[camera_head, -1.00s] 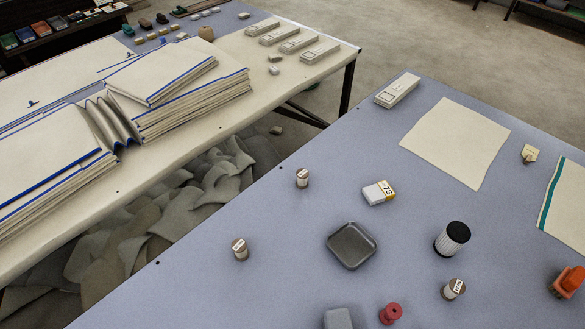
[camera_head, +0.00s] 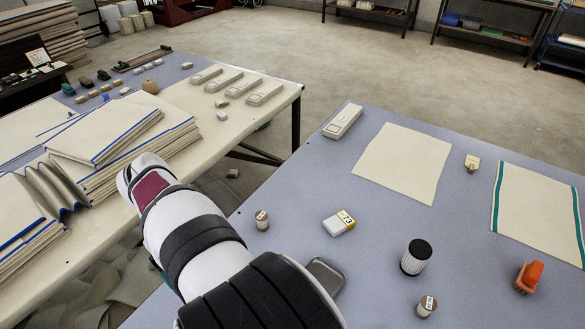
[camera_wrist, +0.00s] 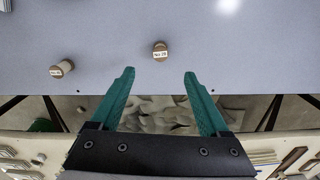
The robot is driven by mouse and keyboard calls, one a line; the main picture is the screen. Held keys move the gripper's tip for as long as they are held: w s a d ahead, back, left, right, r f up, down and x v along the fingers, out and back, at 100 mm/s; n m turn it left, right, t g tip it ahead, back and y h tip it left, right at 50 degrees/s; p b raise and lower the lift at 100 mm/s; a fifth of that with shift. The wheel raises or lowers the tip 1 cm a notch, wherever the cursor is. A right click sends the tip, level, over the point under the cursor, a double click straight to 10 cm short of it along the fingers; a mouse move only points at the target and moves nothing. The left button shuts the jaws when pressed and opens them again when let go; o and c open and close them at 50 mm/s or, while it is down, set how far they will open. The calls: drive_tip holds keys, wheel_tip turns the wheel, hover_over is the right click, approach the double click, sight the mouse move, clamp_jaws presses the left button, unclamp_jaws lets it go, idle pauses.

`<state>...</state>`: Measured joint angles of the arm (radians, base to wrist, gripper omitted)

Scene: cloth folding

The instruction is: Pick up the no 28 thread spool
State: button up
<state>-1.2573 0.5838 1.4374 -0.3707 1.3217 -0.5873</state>
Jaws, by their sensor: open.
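The no 28 thread spool (camera_wrist: 160,51) stands on the blue table (camera_wrist: 235,45) in the wrist view. It has a brown top and a white label reading No 28. My gripper (camera_wrist: 160,74) has its two teal fingers spread apart with nothing between them. In the picture the spool lies just beyond the fingertips, centred on the gap, and apart from them. A second similar spool (camera_wrist: 62,69) stands to the left; its number is hard to read. In the head view my arm covers the no 28 spool's place; the second spool (camera_head: 262,220) shows there.
Beside my arm are a partly covered grey tray (camera_head: 326,275), a white-yellow box (camera_head: 338,223), a black-topped cylinder (camera_head: 416,258) and another labelled spool (camera_head: 426,305). An orange object (camera_head: 529,277) is at right. A gap separates the blue table from the cream table (camera_head: 262,110).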

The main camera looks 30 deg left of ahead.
drive_tip(key=f, duration=0.5)
drive_tip(key=a+f, duration=0.1)
drive_tip(key=f, duration=1)
drive_tip(key=shift+a, duration=0.15)
drive_tip(key=shift+r, duration=0.1)
clamp_jaws()
